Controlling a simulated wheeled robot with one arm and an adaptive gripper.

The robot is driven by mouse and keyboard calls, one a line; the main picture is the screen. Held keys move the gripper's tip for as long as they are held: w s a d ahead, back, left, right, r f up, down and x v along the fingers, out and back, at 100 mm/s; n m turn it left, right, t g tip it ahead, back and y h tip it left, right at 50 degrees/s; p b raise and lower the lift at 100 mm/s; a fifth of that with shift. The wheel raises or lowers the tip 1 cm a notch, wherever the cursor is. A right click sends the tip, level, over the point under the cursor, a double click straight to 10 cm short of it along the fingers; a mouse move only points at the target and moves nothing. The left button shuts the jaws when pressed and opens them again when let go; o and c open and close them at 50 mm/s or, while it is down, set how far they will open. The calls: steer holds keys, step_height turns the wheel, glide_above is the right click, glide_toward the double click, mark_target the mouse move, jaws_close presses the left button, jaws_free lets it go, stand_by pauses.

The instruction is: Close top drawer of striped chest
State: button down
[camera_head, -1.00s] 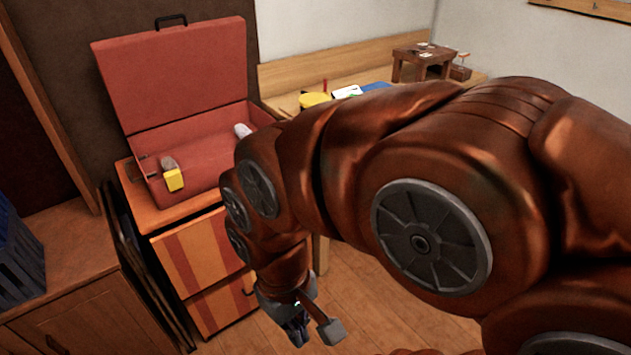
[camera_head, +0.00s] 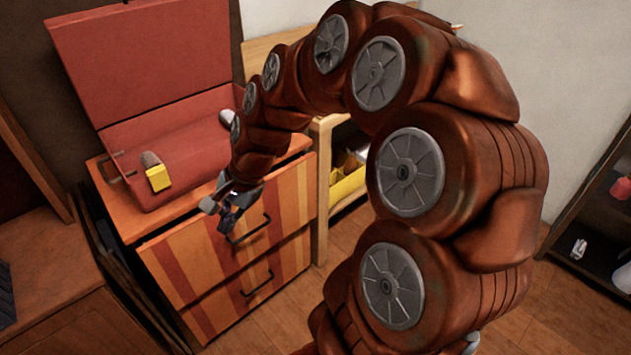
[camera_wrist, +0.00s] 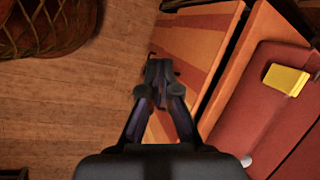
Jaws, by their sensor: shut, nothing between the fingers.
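The striped chest (camera_head: 117,206) stands left of centre in the head view, with orange and red stripes. Its top drawer (camera_head: 186,256) sticks out a little, with a narrow dark gap under the chest top. The drawer's striped front (camera_wrist: 200,40) and the gap also show in the wrist view. My gripper (camera_head: 228,222) is shut and empty, at the front of the top drawer, close to its dark handle (camera_head: 250,231). In the wrist view the closed fingertips (camera_wrist: 160,68) lie over the striped front. I cannot tell whether they touch it.
An open red case (camera_head: 185,150) with a yellow-ended object (camera_head: 158,178) sits on the chest. A wooden cabinet (camera_head: 50,270) stands at left. A wooden shelf unit with a yellow bin (camera_head: 347,188) is at right. A woven basket (camera_wrist: 45,25) lies near the wrist view's upper left.

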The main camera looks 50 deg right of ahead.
steer(key=w+d+f+m+t+h+b, duration=0.1)
steer(key=w+d+f+m+t+b, duration=0.2)
steer(key=d+m, duration=0.45)
steer(key=w+d+f+m+t, duration=0.1)
steer(key=w+d+f+m, duration=0.25)
steer(key=d, duration=0.75)
steer(key=s+d+f+m+t+h+b, duration=0.1)
steer(key=d+f+m, duration=0.25)
steer(key=d, duration=0.35)
steer(key=s+d+f+m+h+b, duration=0.1)
steer(key=s+d+f+m, duration=0.1)
steer(key=d+m, duration=0.35)
steer(key=s+d+f+m+t+h+b, duration=0.1)
steer(key=d+f+m+h, duration=0.15)
steer(key=d, duration=0.55)
glide_toward(310, 177)
steer(key=shift+m+y, duration=0.25)
steer(key=shift+y, duration=0.1)
steer(key=shift+d+x, duration=0.15)
steer(key=shift+x, duration=1.4)
steer(key=shift+d+x, duration=0.2)
steer(key=shift+x, duration=1.35)
